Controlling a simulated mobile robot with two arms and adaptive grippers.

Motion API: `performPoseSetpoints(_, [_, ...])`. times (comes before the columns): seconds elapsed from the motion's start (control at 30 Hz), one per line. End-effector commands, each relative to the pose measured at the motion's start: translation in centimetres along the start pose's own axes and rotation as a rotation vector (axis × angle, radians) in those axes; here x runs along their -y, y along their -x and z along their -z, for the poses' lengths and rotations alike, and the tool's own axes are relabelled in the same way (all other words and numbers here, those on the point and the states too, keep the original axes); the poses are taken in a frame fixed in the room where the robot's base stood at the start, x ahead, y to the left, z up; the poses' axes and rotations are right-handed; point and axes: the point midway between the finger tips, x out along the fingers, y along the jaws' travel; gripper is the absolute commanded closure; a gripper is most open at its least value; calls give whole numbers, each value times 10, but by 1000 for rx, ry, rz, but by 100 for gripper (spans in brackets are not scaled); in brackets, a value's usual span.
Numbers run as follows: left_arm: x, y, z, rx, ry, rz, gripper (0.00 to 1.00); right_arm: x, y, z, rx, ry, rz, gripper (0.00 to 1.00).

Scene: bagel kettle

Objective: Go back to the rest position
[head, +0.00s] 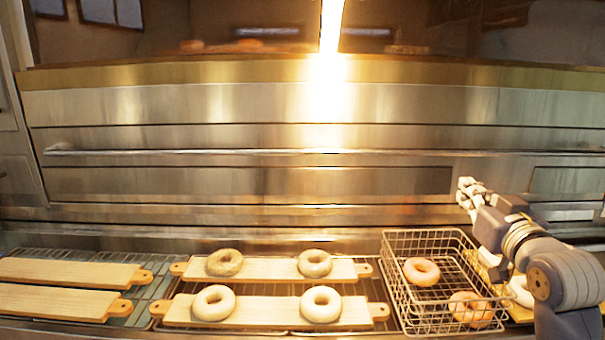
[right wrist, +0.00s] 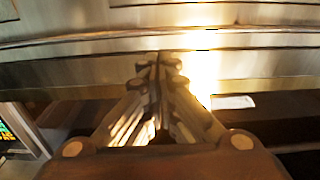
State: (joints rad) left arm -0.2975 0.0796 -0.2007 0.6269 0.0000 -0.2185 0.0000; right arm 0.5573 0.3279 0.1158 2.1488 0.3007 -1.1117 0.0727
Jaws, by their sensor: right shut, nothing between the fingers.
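My right gripper (head: 469,192) is raised at the right, above and behind the right side of the wire basket, apart from it. In the right wrist view its two fingers (right wrist: 158,68) meet at the tips, shut with nothing between them. My left gripper is not in view. The wire basket (head: 411,311) holds a bagel (head: 421,271) at the back left and another bagel (head: 470,308) at the front right, partly behind the wires.
A back board (head: 265,269) and a front board (head: 260,311) each carry two bagels. Two bare boards (head: 70,271) lie at the left. A pale bagel (head: 521,291) shows partly behind my right arm. The steel oven front (head: 250,180) stands behind everything.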

Motion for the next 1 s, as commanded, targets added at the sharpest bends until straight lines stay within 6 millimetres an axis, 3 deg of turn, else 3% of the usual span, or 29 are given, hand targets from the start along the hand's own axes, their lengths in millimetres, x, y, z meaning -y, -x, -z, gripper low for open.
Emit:
performPoseSetpoints(0.27, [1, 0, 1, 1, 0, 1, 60, 21, 15, -90, 182, 28, 14, 100])
performPoseSetpoints(0.37, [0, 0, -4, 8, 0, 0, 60, 32, 29, -136, 279, 41, 23, 100])
performPoseSetpoints(0.47, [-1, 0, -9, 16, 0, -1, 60, 46, 54, -195, 408, 57, 35, 100])
performPoseSetpoints(0.6, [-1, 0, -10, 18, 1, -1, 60, 68, 112, -283, 626, 78, 58, 100])
performPoseSetpoints(0.7, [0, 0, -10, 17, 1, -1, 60, 81, 164, -336, 780, 92, 75, 100])
performPoseSetpoints(0.8, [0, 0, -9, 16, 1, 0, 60, 92, 215, -375, 915, 102, 91, 100])
performPoseSetpoints(1.0, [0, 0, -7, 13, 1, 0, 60, 108, 299, -420, 1120, 109, 115, 100])
